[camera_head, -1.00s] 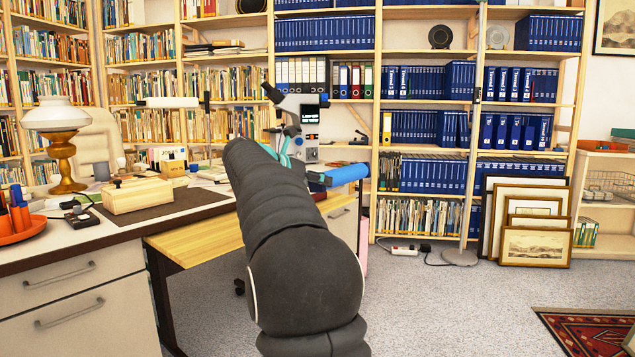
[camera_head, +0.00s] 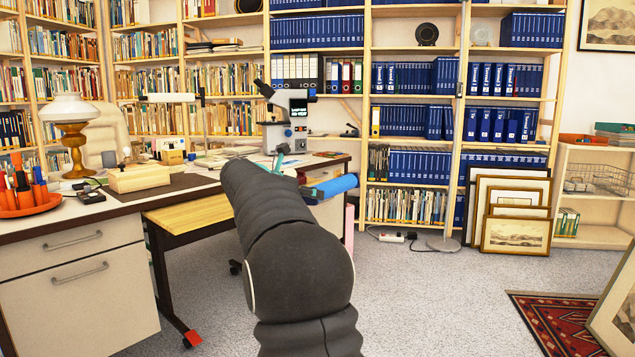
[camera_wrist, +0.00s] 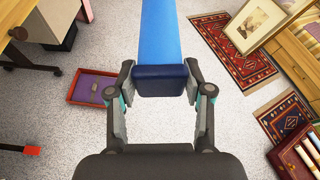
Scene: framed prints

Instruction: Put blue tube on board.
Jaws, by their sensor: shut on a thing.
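The blue tube (camera_head: 333,186) sticks out to the right past my arm, beside the desk, in the head view. In the wrist view the blue tube (camera_wrist: 160,35) runs away from me, with its dark blue end towards me. My gripper (camera_wrist: 160,80) is shut on that near end, one finger on each side, and holds it above the grey floor. My arm hides most of the gripper in the head view. A light wooden surface (camera_head: 188,214) lies low at the desk; I cannot tell whether this is the board.
The desk (camera_head: 95,222) with a lamp, a microscope (camera_head: 285,120) and a dark mat (camera_head: 190,184) is at left. Framed prints (camera_head: 515,233) lean on the shelves. The wrist view shows a red-rimmed tray (camera_wrist: 92,88) and rugs (camera_wrist: 232,55) on the floor. Carpet at centre right is clear.

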